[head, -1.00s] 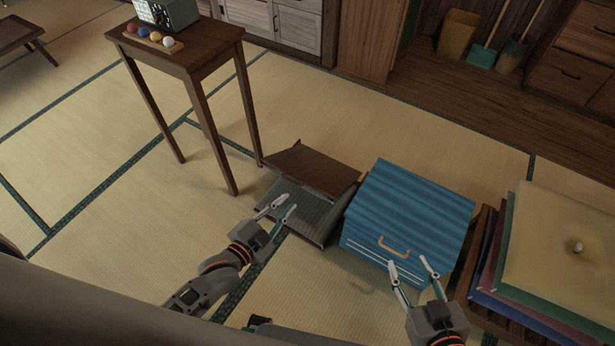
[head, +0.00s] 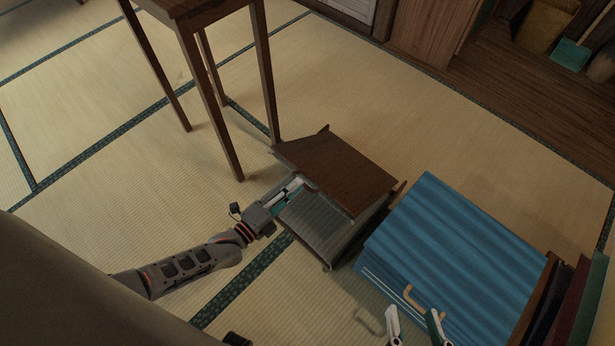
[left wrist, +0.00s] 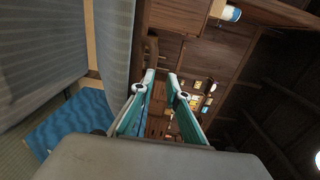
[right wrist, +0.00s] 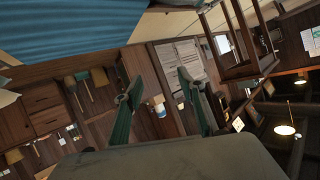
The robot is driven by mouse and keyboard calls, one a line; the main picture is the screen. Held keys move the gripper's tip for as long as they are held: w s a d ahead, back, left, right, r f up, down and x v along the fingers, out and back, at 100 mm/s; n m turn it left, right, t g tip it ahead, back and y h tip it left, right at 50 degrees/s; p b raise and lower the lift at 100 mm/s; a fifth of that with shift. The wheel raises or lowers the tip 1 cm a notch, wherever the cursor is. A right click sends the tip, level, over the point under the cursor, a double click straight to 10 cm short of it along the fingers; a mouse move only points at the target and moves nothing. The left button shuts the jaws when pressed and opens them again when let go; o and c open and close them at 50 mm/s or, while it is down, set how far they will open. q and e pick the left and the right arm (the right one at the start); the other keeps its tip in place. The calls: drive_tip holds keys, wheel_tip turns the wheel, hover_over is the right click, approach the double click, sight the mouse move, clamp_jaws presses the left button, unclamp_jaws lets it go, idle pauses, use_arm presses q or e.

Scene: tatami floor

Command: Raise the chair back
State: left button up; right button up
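The chair is a low floor chair with a dark brown wooden back (head: 340,165) and a grey ribbed seat (head: 312,225). In the head view the back leans low over the rear of the seat. My left gripper (head: 298,183) is at the back's front edge, partly under it. In the left wrist view its fingers (left wrist: 162,76) are apart, with a brown wooden edge just beyond the tips; I cannot tell if they touch it. My right gripper (head: 414,314) is open and empty at the near side of the blue chest; it also shows in the right wrist view (right wrist: 152,88).
A tall wooden table (head: 195,15) stands behind left, one leg close to the chair. Dark boards (head: 545,300) stand right of the chest. The tatami at left is clear.

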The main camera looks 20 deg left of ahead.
use_arm(q)
drive_tip(key=x, duration=0.3)
drive_tip(key=shift+w+d+f+b, duration=0.15)
drive_tip(key=shift+w+b, duration=0.1)
drive_tip(key=shift+b, duration=0.1)
drive_tip(key=shift+w+d, duration=0.25)
drive_tip(key=shift+w, duration=0.25)
use_arm(e)
drive_tip(key=shift+s+a+f+m, duration=0.2)
drive_tip(key=shift+s+a+m, duration=0.05)
drive_tip(key=shift+a+m, duration=0.4)
use_arm(q)
clamp_jaws()
unclamp_jaws()
drive_tip(key=p+v, duration=0.2)
drive_tip(key=v, duration=0.7)
use_arm(e)
drive_tip(key=r, duration=0.1)
drive_tip(key=w+r, duration=0.1)
drive_tip(key=r, duration=0.1)
drive_tip(key=shift+w+r+n+t+y, duration=0.25)
drive_tip(key=shift+t+y, duration=0.05)
drive_tip(key=shift+t, duration=0.1)
use_arm(q)
drive_tip(key=shift+a, duration=0.1)
use_arm(e)
drive_tip(key=shift+f, duration=0.1)
